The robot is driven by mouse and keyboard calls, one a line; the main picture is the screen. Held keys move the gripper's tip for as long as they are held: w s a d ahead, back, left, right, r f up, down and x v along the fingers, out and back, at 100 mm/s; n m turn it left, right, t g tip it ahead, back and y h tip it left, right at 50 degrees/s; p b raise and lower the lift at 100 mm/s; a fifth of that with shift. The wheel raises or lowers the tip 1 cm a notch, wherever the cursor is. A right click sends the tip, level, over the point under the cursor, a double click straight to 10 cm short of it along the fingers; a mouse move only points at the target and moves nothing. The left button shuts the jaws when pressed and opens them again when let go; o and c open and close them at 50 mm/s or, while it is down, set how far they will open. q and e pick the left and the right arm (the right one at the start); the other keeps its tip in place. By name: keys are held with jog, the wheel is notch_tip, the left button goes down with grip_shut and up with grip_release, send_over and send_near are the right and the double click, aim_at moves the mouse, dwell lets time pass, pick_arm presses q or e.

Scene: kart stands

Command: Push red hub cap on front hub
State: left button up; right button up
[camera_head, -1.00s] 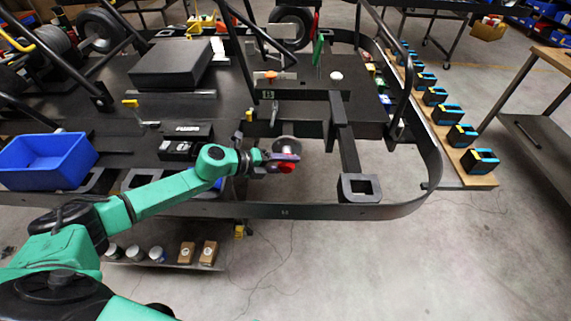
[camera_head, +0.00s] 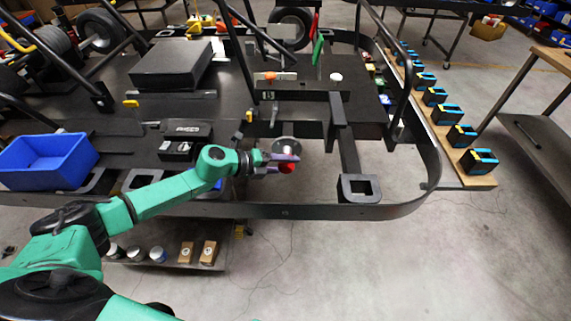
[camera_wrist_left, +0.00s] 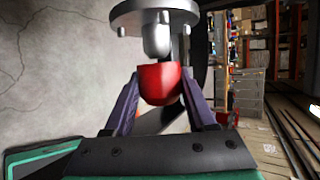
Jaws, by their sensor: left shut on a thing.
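The red hub cap (camera_wrist_left: 159,83) is held between the two purple fingers of my left gripper (camera_wrist_left: 162,100) in the left wrist view. In the head view the red cap (camera_head: 287,168) shows at the tip of my left gripper (camera_head: 282,163). The front hub (camera_wrist_left: 154,20) is a grey metal flange with studs and a rounded centre nose. The cap's open side faces that nose and lies close to it; I cannot tell whether they touch. In the head view the hub (camera_head: 286,146) is a grey disc just beyond the gripper. My right gripper is not in view.
The black kart frame with its curved bumper (camera_head: 400,208) surrounds the hub. A blue bin (camera_head: 45,160) and a black box (camera_head: 182,150) sit to the left. A wooden board (camera_head: 472,176) with several black-and-blue blocks stands at the right.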

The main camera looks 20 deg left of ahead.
pick_arm(q)
jog(key=shift+w+a, duration=0.1)
jog(key=shift+w, duration=0.25)
dwell(0.3)
jog(key=shift+w, duration=0.3)
jog(key=shift+w+a+b, duration=0.2)
jog(key=shift+w+b, duration=0.15)
jog(key=shift+w, duration=0.25)
jog(key=shift+w+a+b, duration=0.15)
jog(key=shift+w+b, duration=0.2)
jog(key=shift+w, duration=0.2)
jog(key=o, duration=1.4)
jog(key=b+v, duration=0.4)
jog(key=v, duration=1)
jog(key=shift+s+a, duration=0.15)
jog(key=shift+a, duration=0.05)
